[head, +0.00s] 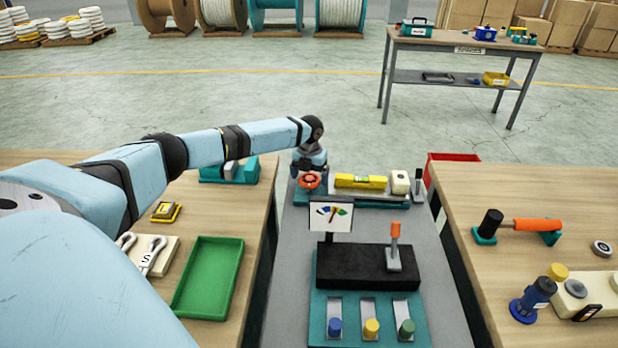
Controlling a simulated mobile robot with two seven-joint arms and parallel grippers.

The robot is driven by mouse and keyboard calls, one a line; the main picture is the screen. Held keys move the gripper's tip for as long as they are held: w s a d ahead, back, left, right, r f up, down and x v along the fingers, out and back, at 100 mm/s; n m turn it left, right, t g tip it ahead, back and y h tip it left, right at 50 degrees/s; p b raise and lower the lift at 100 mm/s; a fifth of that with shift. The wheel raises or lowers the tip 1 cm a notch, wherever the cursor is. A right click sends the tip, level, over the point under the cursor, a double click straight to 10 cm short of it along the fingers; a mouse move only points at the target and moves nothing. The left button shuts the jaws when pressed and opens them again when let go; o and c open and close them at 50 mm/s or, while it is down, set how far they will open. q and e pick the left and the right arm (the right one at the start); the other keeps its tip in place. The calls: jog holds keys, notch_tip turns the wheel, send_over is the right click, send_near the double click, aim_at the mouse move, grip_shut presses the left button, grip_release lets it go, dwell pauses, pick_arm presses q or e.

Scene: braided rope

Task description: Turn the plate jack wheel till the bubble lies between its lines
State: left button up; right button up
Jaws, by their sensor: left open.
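The plate jack wheel (309,182) is a small red-orange handwheel at the left end of a teal plate (368,201) at the far end of the grey middle bench. A yellow spirit level (360,181) with a small green vial lies on that plate, right of the wheel. The bubble and its lines are too small to read. My left gripper (309,172) is just above the wheel, pointing down and open. Its fingertips are small and partly merged with the wheel, so contact cannot be told. My right gripper is not in view.
A cream block (400,182) and a grey post stand right of the level. Nearer stand a small sign (330,217), a black block with an orange-handled lever (394,245) and several coloured knobs. A green tray (208,276) lies on the left table.

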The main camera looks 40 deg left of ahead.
aim_at(310, 178)
pick_arm(q)
jog(key=shift+r+p, duration=2.3)
jog(key=shift+r, duration=0.9)
jog(key=shift+f, duration=0.1)
